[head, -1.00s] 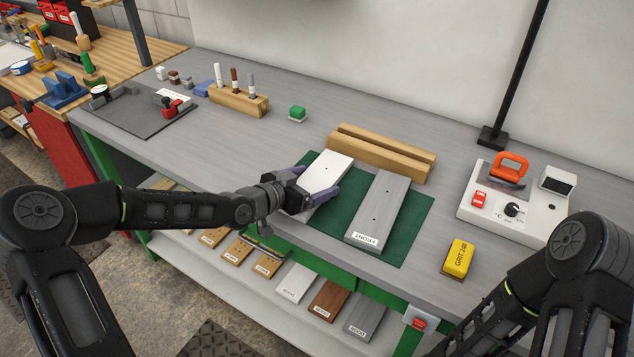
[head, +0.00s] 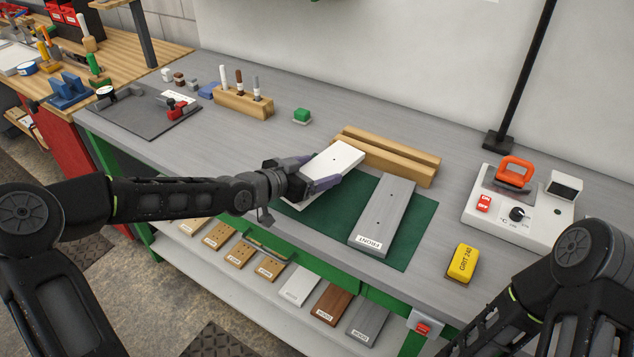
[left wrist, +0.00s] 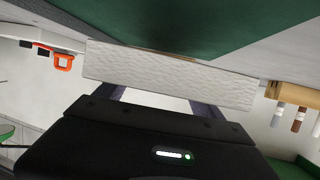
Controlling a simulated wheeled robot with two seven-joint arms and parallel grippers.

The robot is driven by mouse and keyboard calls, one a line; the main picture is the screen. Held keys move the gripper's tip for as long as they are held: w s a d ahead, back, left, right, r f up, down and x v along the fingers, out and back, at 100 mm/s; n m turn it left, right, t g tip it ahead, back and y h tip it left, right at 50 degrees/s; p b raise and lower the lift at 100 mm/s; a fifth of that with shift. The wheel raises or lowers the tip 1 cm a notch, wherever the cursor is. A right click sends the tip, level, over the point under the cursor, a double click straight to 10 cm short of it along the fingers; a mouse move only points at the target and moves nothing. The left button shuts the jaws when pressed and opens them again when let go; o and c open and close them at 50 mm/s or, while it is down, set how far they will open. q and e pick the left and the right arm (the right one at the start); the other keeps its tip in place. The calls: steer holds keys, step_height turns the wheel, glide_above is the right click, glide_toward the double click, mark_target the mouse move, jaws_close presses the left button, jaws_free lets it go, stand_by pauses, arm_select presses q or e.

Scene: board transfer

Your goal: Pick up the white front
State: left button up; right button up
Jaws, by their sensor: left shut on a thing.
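The white front (head: 331,167) is a flat white board with small dark holes. My left gripper (head: 309,178) is shut on it across its width, and the board looks raised and tilted above the green mat (head: 424,217). In the left wrist view the board's white edge (left wrist: 170,75) spans the space between the fingers, with the green mat beyond it. A grey front (head: 383,214) with a "FRONT" label lies on the mat to the right. My right gripper is out of the picture; only its arm shows at the lower right.
A wooden rail (head: 388,158) stands behind the mat. A yellow grit block (head: 461,264) and a white control station (head: 510,208) are to the right. Several boards lie on the lower shelf (head: 215,277).

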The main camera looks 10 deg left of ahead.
mark_target(320, 169)
arm_select(q)
step_height(320, 169, up, 6)
steer(key=shift+f, duration=0.2)
steer(key=shift+d, duration=0.1)
stand_by(0.6)
steer(key=shift+s+d+f, duration=0.2)
steer(key=shift+d+f, duration=0.05)
steer(key=shift+d, duration=0.25)
steer(key=shift+s+d+f+n+y, duration=0.4)
steer(key=shift+d+f, duration=0.1)
steer(key=shift+f, duration=0.05)
steer(key=shift+s+a+f+n+t+y, duration=0.25)
steer(key=shift+f+n+t+y, duration=0.1)
steer(key=shift+f+y, duration=0.15)
steer(key=shift+s+a+f+n+t+y, duration=0.1)
steer(key=shift+a+f+n+t+y, duration=0.15)
steer(key=shift+f+n+y, duration=0.15)
steer(key=s+a+f+n+y, duration=0.1)
steer(key=a, duration=0.1)
steer(key=s+a+f+n+y, duration=0.1)
steer(key=a+n+y, duration=0.1)
steer(key=a, duration=0.1)
steer(key=s+a+f+n+t+y, duration=0.1)
steer(key=a+f+y, duration=0.1)
steer(key=a, duration=0.1)
steer(key=v, duration=0.5)
steer(key=shift+s+r, duration=0.25)
steer(key=shift+s, duration=0.1)
steer(key=shift+f, duration=0.1)
